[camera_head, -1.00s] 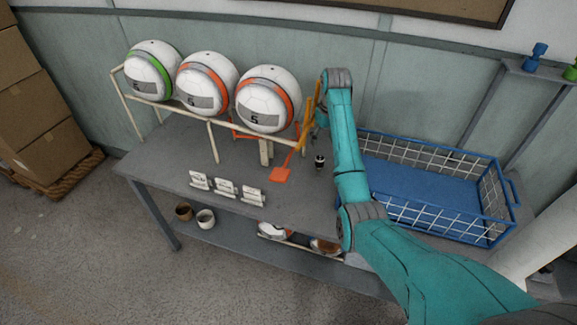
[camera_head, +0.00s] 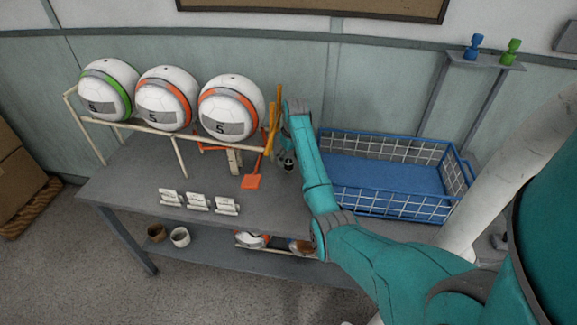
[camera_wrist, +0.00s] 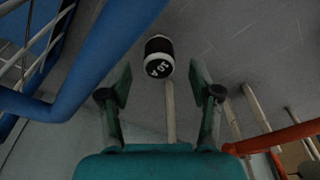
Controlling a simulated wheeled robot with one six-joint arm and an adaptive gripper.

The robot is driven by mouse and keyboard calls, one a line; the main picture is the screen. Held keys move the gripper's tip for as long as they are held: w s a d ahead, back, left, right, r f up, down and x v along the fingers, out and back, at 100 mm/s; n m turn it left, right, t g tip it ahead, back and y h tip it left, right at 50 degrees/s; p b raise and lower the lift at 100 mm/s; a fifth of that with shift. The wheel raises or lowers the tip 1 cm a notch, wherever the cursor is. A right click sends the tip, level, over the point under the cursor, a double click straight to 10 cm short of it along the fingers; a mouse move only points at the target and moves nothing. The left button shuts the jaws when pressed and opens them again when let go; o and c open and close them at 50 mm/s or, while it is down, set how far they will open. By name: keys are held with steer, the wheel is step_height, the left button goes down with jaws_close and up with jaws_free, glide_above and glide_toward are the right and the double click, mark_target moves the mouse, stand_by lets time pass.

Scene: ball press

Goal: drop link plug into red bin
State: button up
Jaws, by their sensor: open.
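A small black cylinder (camera_wrist: 158,66) with pale ends and white markings shows in the wrist view. I cannot tell whether it is the link plug. My gripper (camera_wrist: 159,86) is open, its two fingers apart, with the cylinder just beyond the tips and nothing held. In the head view, a small dark object (camera_head: 289,163) is at the end of my arm, over the table beside the blue basket; it seems to be the same cylinder. No red bin is in view.
A blue wire basket (camera_head: 385,208) stands right of my arm. Three balls (camera_head: 166,100) rest on a rack at the left. Blue (camera_head: 473,48) and green (camera_head: 511,52) pieces sit on a shelf.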

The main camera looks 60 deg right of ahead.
steer(key=shift+w+d+f, duration=0.1)
steer(key=shift+w+f, duration=0.05)
steer(key=shift+f, duration=1.1)
jaws_close()
steer(key=shift+r, duration=0.1)
